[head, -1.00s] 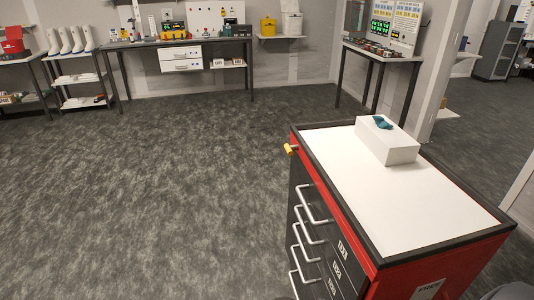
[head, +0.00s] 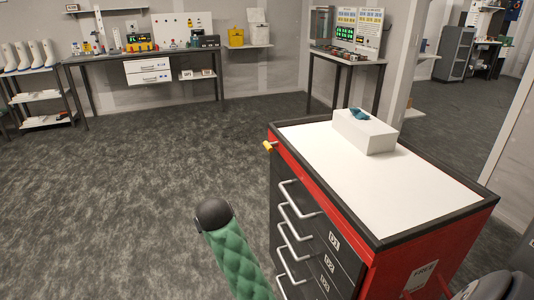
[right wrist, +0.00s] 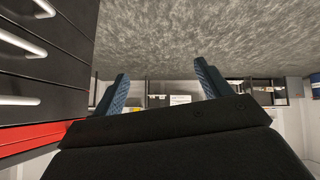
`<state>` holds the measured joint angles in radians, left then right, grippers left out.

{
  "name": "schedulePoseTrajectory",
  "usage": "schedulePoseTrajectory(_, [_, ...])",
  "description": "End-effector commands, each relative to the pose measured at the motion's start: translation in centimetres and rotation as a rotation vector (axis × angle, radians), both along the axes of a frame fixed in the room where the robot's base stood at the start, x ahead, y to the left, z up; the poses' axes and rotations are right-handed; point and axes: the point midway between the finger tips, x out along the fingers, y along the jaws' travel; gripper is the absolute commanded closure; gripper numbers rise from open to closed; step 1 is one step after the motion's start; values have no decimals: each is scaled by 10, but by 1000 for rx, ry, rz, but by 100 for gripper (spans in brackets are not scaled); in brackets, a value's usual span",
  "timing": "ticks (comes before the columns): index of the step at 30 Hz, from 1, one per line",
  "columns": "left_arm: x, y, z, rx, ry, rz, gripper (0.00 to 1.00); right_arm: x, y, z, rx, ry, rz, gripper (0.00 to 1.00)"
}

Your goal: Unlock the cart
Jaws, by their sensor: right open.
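The red and black cart (head: 285,131) stands at the right in the head view, with a white top and a column of drawers with pale bar handles (head: 297,197) on its left side. A small yellow-tipped lever (head: 268,146) sticks out near the far upper corner of that side. In the right wrist view, which is upside down, my right gripper (right wrist: 160,84) is open and empty, with two blue quilted fingers apart. The cart's drawers (right wrist: 40,75) are beside it on the left there, apart from the fingers. My left gripper is not in view.
A workbench (head: 120,56) and a boot rack (head: 45,90) line the back wall, with another table (head: 345,56) behind the cart. The grey floor left of the cart is clear.

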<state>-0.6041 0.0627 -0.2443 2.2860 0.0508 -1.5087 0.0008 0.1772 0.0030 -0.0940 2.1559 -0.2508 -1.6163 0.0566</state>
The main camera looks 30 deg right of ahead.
Motion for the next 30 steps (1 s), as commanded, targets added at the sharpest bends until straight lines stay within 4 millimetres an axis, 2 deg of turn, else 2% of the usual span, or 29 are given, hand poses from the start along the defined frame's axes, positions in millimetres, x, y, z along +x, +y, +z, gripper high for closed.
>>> schedulePoseTrajectory(1, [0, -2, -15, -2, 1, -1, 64, 17, -8, 5, -12, -17, -33, 24])
schedulePoseTrajectory(9, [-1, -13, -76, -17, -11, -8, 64, 93, -65, 44, -92, -76, -278, 24])
schedulePoseTrajectory(14, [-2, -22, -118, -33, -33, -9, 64, 130, -107, 64, -153, -98, -475, 24])
schedulePoseTrajectory(18, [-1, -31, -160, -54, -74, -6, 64, 156, -147, 79, -230, -117, -698, 24])
schedulePoseTrajectory(24, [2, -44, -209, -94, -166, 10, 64, 173, -192, 91, -381, -176, -1023, 24])
schedulePoseTrajectory(30, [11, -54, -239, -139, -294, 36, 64, 174, -214, 95, -559, -324, -1297, 24])
